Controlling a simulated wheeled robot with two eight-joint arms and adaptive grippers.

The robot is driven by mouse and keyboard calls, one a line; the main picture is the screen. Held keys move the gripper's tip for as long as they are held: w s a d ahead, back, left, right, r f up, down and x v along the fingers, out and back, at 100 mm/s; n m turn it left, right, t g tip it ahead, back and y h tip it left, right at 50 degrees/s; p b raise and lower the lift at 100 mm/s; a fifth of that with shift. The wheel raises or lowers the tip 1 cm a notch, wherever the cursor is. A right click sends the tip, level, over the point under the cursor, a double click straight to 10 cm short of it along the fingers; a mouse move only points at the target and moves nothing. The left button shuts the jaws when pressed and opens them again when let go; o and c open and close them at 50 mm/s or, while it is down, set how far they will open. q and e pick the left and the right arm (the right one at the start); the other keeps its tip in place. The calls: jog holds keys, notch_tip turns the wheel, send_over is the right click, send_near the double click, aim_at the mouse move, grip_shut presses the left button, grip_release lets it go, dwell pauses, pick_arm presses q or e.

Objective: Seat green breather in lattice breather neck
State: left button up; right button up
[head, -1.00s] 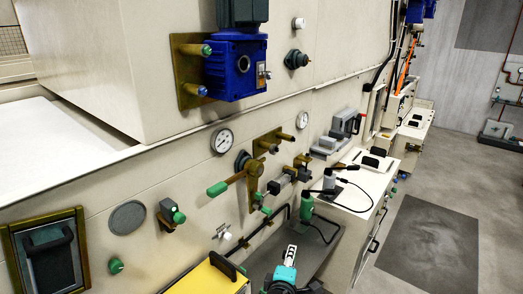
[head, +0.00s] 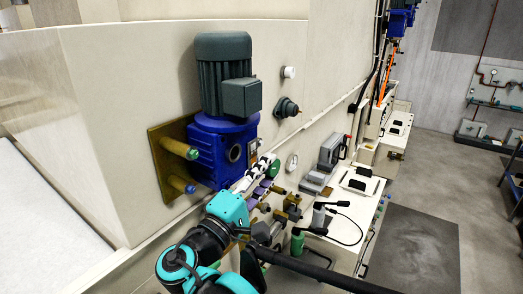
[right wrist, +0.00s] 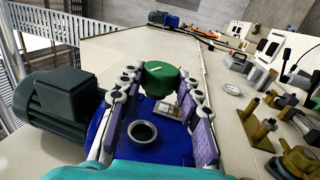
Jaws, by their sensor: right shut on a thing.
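My right gripper (head: 265,170) is raised in front of the blue gear unit (head: 207,150). It is shut on the green breather (head: 273,168), a round green knob held between the fingertips. In the right wrist view the green breather (right wrist: 162,79) sits between the purple-padded fingers, beyond a dark round ring opening (right wrist: 142,132) on the blue housing. That ring opening also shows in the head view (head: 234,152), left of the gripper. The breather is apart from it in the picture. I cannot tell which fitting is the lattice breather neck. My left gripper is not in view.
A grey-green motor (head: 223,75) stands on the gear unit. A brass plate (head: 172,160) with two capped pins projects at its left. A black knob (head: 287,107) and brass fittings (head: 292,207) stick out of the wall nearby. A white cabinet (head: 345,220) stands at right.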

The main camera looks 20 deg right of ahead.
jog(key=shift+s+r, duration=0.2)
jog(key=shift+r, duration=0.1)
jog(key=shift+w+a+b, duration=0.4)
jog(key=shift+w+a, duration=0.5)
jog(key=shift+w, duration=0.2)
jog(key=shift+w+a+b, duration=0.4)
jog(key=shift+w+a, duration=0.5)
jog(key=shift+w, duration=0.2)
jog(key=o, duration=0.3)
grip_shut()
